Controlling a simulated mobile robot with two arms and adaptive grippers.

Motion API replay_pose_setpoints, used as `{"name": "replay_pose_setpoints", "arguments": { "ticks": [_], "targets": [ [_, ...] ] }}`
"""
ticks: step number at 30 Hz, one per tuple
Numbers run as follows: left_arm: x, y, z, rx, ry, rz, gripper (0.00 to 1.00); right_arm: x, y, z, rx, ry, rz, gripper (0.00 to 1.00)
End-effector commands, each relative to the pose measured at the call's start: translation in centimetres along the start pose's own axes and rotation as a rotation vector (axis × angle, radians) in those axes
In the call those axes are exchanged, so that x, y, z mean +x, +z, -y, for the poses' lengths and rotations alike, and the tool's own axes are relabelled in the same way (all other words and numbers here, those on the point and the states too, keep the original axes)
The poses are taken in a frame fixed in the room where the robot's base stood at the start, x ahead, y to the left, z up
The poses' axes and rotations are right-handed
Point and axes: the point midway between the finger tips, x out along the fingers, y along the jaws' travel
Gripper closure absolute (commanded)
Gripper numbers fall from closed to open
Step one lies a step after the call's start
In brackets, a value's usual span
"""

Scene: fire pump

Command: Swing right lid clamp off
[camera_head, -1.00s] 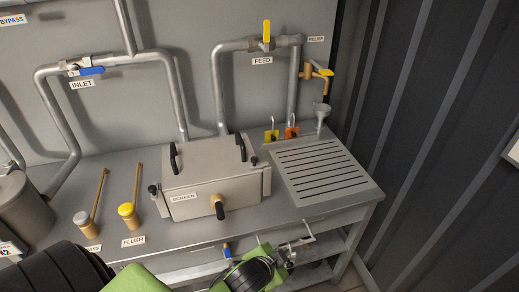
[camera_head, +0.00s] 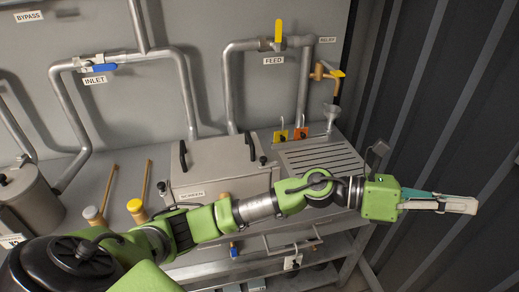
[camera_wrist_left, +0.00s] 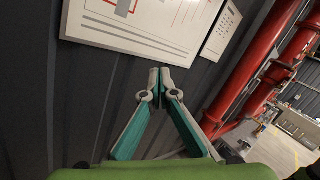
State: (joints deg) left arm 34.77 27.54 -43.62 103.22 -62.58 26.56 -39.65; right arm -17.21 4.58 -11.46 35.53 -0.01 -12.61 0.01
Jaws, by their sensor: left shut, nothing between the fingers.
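The grey box labelled SCREEN (camera_head: 215,165) stands on the bench in the head view, its lid down, with two black lid handles. A small dark knob (camera_head: 262,160), apparently part of the right lid clamp, shows at the box's right side. My arm hides the box's lower front, so I cannot tell the clamp's full position. My left gripper (camera_head: 474,205) is shut and empty, out past the bench's right end, well apart from the box. In the left wrist view its fingertips (camera_wrist_left: 160,76) meet before a dark corrugated wall. My right gripper is not in view.
A slotted drain plate (camera_head: 320,158) lies right of the box. The corrugated wall (camera_head: 440,110) bounds the right. The left wrist view shows a white wall panel (camera_wrist_left: 150,22) and red pipes (camera_wrist_left: 250,85).

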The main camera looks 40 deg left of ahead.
Motion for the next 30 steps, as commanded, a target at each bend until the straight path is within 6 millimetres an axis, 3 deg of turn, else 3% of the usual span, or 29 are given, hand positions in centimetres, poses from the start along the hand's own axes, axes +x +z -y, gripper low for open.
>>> {"name": "replay_pose_setpoints", "arguments": {
  "ticks": [4, 7, 10, 13, 17, 21, 24, 27, 30],
  "targets": [
    [-0.8, -3.8, -0.8, 0.309, -0.063, -0.309, 1.00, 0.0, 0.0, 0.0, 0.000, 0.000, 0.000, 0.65],
    [-3.0, -6.0, -2.7, 0.490, -0.091, -0.525, 1.00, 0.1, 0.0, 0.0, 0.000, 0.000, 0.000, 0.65],
    [-6.4, -7.3, -5.5, 0.647, -0.105, -0.751, 1.00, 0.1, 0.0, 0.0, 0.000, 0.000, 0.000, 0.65],
    [-10.9, -7.3, -8.8, 0.775, -0.105, -0.985, 1.00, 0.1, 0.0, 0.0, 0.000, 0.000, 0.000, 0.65],
    [-18.2, -5.2, -12.8, 0.886, -0.083, -1.299, 1.00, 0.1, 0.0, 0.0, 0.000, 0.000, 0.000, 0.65],
    [-26.7, -0.6, -15.7, 0.923, -0.035, -1.627, 1.00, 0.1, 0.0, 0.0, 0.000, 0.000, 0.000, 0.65],
    [-32.2, 3.1, -16.2, 0.899, 0.006, -1.820, 1.00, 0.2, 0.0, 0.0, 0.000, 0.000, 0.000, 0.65],
    [-36.4, 6.2, -15.9, 0.854, 0.041, -1.964, 1.00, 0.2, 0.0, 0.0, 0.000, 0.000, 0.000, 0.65],
    [-39.1, 8.3, -15.3, 0.812, 0.066, -2.057, 1.00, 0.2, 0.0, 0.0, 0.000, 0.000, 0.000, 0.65]
  ]
}}
